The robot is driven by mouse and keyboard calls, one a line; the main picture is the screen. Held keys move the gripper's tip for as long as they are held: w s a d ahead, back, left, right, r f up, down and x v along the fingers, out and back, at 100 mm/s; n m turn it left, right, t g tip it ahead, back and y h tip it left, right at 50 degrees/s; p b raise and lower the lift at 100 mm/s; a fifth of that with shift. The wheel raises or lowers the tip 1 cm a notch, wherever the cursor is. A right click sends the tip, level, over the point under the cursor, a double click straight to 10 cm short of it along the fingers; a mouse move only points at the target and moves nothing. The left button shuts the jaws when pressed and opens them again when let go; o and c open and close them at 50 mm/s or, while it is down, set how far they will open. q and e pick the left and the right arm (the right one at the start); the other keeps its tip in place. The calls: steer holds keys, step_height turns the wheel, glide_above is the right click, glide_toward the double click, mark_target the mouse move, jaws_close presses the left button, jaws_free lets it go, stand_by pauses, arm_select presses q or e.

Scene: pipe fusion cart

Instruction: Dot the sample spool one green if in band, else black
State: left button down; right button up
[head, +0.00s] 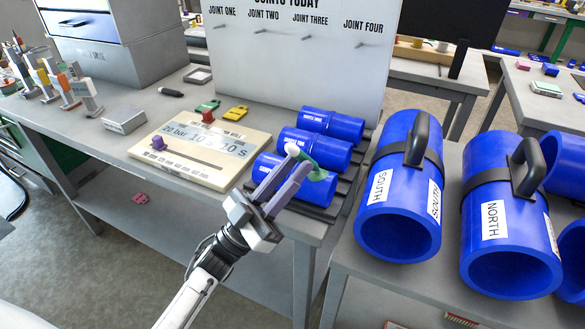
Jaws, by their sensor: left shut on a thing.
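Three blue sample spools lie on a dark slatted rack: a back one (345,126), a middle one (325,150) and a front one (268,168). The labels on them are too small to read for certain. My left gripper (290,184) is shut on a small green piece with a white end (318,174), which looks like a dotting marker. It is in front of the front spool and hides part of it. I cannot tell whether the piece touches the spool. No dot shows on the visible spool surfaces. My right gripper is out of view.
A cream gauge board (190,174) with a purple slider (158,143) lies left of the rack. Large handled blue pipes marked SOUTH (395,225) and NORTH (510,265) stand right. A white joints board (290,70) rises behind.

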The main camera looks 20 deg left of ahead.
mark_target(293, 149)
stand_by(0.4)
arm_select(q)
step_height(293, 149, up, 5)
steer(key=p, duration=0.4)
steer(key=shift+p, duration=0.35)
steer(key=shift+r+p, duration=0.3)
steer(key=shift+r, duration=0.7)
